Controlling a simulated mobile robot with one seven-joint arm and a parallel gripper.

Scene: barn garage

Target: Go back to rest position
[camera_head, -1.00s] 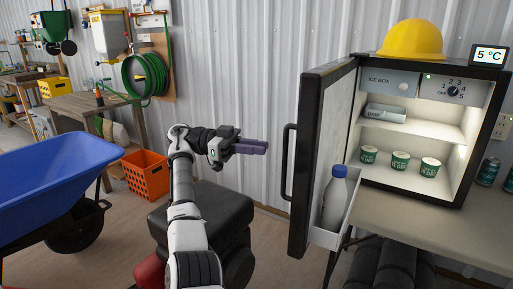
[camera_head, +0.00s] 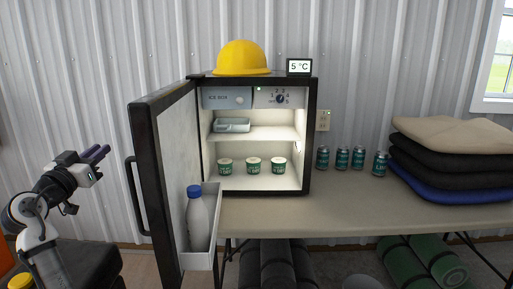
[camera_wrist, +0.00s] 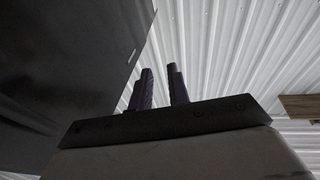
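My gripper (camera_head: 101,152) is at the left of the head view, left of the fridge door and apart from it. Its two dark purple fingers point up and to the right. In the wrist view, a narrow empty gap shows between the fingers (camera_wrist: 161,90). The gripper holds nothing. The arm is bent, with its lower part cut off by the picture's edge.
The fridge door (camera_head: 160,150) stands open, its handle (camera_head: 135,195) facing my gripper. A bottle (camera_head: 197,218) stands in the door shelf. Cups (camera_head: 252,166) stand inside the fridge. Cans (camera_head: 341,159) and folded cloths (camera_head: 450,160) are on the table (camera_head: 350,215).

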